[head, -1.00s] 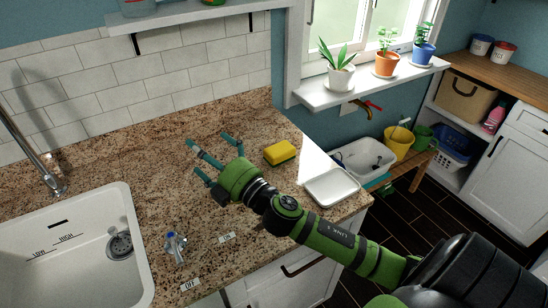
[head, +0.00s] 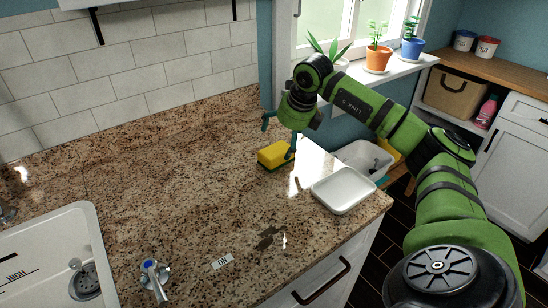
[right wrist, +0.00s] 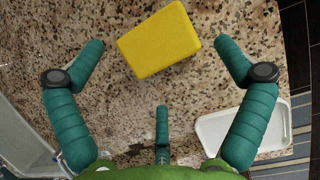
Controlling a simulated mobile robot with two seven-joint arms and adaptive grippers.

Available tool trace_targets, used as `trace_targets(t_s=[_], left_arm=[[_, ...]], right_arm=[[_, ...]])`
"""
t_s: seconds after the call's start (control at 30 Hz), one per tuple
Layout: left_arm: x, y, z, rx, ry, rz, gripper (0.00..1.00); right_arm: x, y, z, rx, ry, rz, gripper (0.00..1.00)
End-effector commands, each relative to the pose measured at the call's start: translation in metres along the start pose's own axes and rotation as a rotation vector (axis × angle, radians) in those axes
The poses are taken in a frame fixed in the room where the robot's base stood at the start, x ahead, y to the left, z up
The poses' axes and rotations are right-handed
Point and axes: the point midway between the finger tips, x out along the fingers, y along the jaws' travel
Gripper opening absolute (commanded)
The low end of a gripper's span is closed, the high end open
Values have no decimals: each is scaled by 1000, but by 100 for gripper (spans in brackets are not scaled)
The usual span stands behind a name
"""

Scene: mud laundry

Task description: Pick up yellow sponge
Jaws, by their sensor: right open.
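The yellow sponge (head: 272,155) lies on the granite counter (head: 180,180), near its right end. A thin dark layer shows along its lower edge. My right gripper (head: 280,140) is above the sponge, its fingers pointing down and spread to either side. In the right wrist view the sponge (right wrist: 159,41) sits between the open fingertips (right wrist: 160,48), apart from them, with nothing held. One finger partly overlaps the sponge's right end in the head view. My left gripper is in neither view.
A white tray (head: 343,190) lies on the counter to the right of the sponge, near the edge. The sink (head: 45,250) and a blue-topped tap handle (head: 150,268) are at lower left. Potted plants, one in an orange pot (head: 377,58), stand on the windowsill behind my arm.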

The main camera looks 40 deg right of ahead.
Motion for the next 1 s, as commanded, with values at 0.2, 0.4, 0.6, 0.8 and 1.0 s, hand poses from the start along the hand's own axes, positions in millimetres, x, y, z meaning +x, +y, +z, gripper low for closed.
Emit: trace_targets(t_s=[0.2, 0.4, 0.6, 0.8, 1.0], left_arm=[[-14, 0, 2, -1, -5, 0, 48], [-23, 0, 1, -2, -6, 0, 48], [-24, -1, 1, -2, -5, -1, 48], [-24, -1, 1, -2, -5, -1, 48], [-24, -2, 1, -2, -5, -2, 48]], right_arm=[[23, 3, 1, -1, 5, 5, 100], [54, 5, 3, -2, 2, 8, 100], [64, 5, 2, -4, -1, 6, 100], [64, 5, 2, -4, -1, 6, 72], [64, 5, 2, -3, 0, 6, 58]])
